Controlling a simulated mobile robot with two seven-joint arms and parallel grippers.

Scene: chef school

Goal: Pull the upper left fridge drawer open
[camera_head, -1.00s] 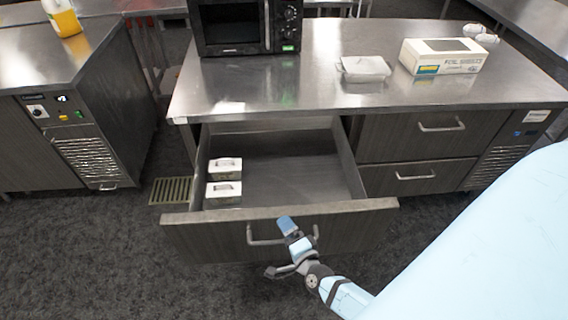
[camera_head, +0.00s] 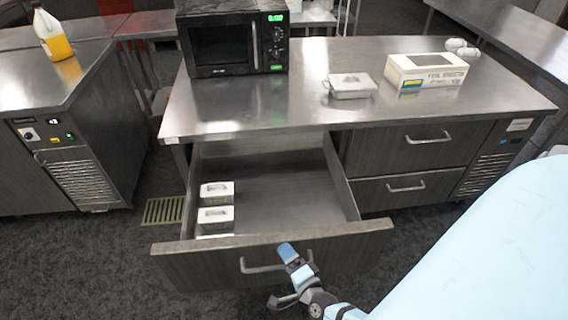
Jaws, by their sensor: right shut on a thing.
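The upper left fridge drawer (camera_head: 200,264) is pulled far out of the steel-topped counter. Its inside is in view, with two small lidded containers (camera_head: 216,193) at its left side. Its bar handle (camera_head: 258,268) is on the front panel. My right gripper (camera_head: 290,265) is at the right part of this handle and shut on it; the fingers hide the handle's right end. My left gripper is not in view.
A microwave (camera_head: 232,40), a lidded metal container (camera_head: 350,85) and a foil box (camera_head: 426,72) stand on the counter top. Two shut drawers (camera_head: 400,150) are to the right. A floor grate (camera_head: 163,210) lies left of the open drawer.

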